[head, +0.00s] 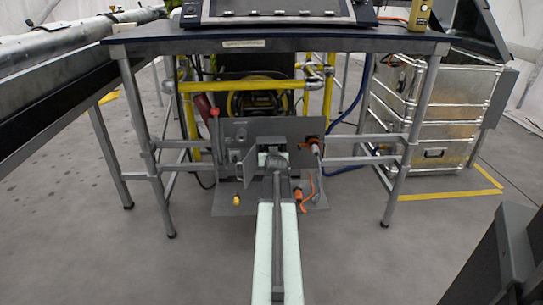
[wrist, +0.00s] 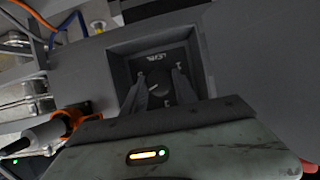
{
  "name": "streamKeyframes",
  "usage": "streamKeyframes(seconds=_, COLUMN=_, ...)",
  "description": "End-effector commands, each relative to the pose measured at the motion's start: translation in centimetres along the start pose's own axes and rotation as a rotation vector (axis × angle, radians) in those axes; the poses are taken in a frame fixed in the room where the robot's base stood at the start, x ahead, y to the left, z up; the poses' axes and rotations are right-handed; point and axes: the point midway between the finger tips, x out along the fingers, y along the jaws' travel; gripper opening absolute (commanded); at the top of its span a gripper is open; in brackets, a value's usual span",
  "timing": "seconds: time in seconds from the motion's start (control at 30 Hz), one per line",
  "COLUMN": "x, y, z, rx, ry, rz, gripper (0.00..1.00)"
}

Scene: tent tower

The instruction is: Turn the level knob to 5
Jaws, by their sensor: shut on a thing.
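The level knob (wrist: 157,88) is a small dark round knob with a pale pointer line, set in a square recess marked LEVEL in the wrist view. In the head view my gripper (head: 273,158) reaches to the front of the grey panel (head: 297,128) under the table, and my arm hides the knob there.
An orange-collared connector (head: 313,145) is at the right of the panel, and a red-topped lever (head: 215,114) stands at its left. An open grey flap (head: 247,165) stands beside my gripper. Table legs (head: 408,140) stand on both sides.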

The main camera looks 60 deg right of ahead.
Motion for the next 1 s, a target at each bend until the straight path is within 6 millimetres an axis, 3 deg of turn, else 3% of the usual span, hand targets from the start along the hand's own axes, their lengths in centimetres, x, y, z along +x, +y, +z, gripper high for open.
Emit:
streamKeyframes(seconds=0.27, x=0.03, y=0.02, z=0.15, rx=0.112, ry=-0.001, rz=-0.047, gripper=0.0)
streamKeyframes(seconds=1.0, x=0.13, y=0.26, z=0.43, rx=0.684, ry=-0.001, rz=-0.285, gripper=0.0)
